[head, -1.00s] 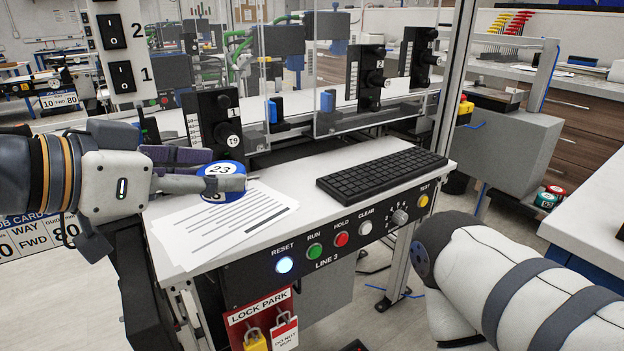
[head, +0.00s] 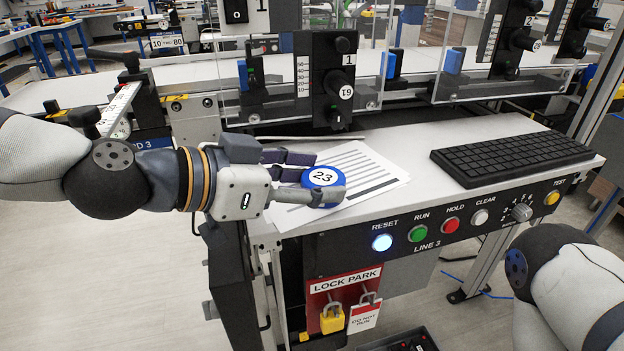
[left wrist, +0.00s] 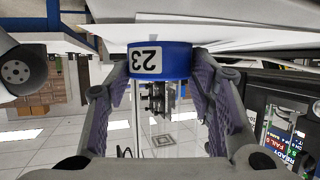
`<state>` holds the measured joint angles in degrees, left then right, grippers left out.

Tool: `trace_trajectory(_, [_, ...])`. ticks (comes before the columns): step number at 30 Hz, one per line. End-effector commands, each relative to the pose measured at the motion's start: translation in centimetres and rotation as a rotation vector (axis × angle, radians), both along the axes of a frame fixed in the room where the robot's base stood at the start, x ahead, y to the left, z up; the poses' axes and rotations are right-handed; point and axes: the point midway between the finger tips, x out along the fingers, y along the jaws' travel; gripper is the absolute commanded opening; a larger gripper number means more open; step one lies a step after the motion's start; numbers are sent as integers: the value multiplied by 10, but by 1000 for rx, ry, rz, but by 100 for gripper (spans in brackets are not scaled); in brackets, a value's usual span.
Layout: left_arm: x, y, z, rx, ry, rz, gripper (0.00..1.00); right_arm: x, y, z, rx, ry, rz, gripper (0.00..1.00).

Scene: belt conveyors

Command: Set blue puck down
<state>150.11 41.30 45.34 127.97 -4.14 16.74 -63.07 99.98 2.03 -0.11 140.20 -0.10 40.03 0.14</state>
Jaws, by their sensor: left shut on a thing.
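The blue puck (head: 323,178) has a white top marked 23. It is between the fingers of my left gripper (head: 318,178), which is shut on it, over the printed sheets at the left end of the white desk (head: 420,143). In the left wrist view the puck (left wrist: 174,62) sits between both fingertips, its side label 23 upside down, close to the pale surface. I cannot tell whether it touches the paper. My right arm shows at the lower right, but its gripper is out of view.
Printed sheets (head: 368,172) lie under the puck. A black keyboard (head: 512,158) is to the right. The front panel has a lit RESET button (head: 382,242) and other buttons. A black lever unit (head: 333,80) and clear guards stand behind. Bare desk lies between paper and keyboard.

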Motion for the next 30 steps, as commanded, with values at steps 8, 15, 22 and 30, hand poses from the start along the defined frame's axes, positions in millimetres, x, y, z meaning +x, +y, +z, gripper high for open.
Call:
trace_trajectory(8, [0,0,-2,1,0,1,20,0,0,0,0,0,0,40])
trace_trajectory(15, [0,0,-1,2,0,1,69,1,0,0,0,-2,1,40])
trace_trajectory(22, [-1,2,5,1,-3,1,69,2,0,2,0,-7,1,40])
trace_trajectory(30, [-35,47,36,-2,-15,3,69,21,0,22,0,-70,-1,40])
